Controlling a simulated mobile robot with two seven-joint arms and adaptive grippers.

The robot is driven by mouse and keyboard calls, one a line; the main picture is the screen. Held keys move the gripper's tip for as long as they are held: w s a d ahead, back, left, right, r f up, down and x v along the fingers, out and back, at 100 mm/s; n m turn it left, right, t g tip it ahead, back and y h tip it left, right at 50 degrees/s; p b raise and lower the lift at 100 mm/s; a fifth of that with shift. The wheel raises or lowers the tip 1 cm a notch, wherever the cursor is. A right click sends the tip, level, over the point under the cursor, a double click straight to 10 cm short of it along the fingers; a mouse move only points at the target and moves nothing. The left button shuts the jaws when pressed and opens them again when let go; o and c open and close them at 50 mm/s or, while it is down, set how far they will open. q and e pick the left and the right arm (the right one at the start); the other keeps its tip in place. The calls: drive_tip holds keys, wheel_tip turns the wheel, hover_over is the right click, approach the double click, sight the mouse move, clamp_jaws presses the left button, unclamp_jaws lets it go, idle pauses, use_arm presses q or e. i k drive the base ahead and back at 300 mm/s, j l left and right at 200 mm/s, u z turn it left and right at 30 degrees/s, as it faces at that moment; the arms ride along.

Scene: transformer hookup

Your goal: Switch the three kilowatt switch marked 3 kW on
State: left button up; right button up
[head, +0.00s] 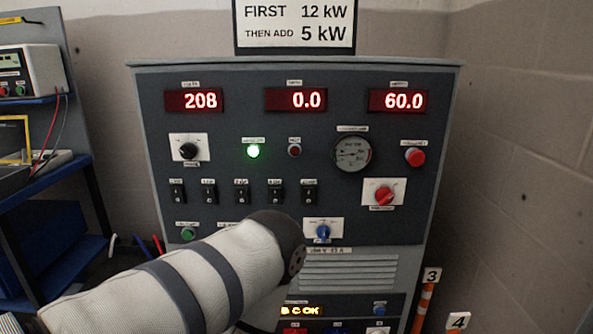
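A row of several small black switches (241,192) sits on the dark front panel of the load bank cabinet (340,215), each under a small white label. The labels are too small to read surely, so I cannot tell which switch is marked 3 kW. Which way each switch is set is also too small to tell. My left arm comes in from the lower left, and its dark end covers the panel just below the switches. Neither gripper can be seen.
Displays above read 208 (195,100), 0.0 (295,99) and 60.0 (398,100). A green lamp (253,152) is lit. Red knob (384,194), blue knob (323,231) and red button (415,157) are nearby. A blue shelf (75,250) stands left; a block wall (530,150) is right.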

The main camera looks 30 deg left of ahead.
sight(209, 191)
drive_tip(key=u, duration=1.65)
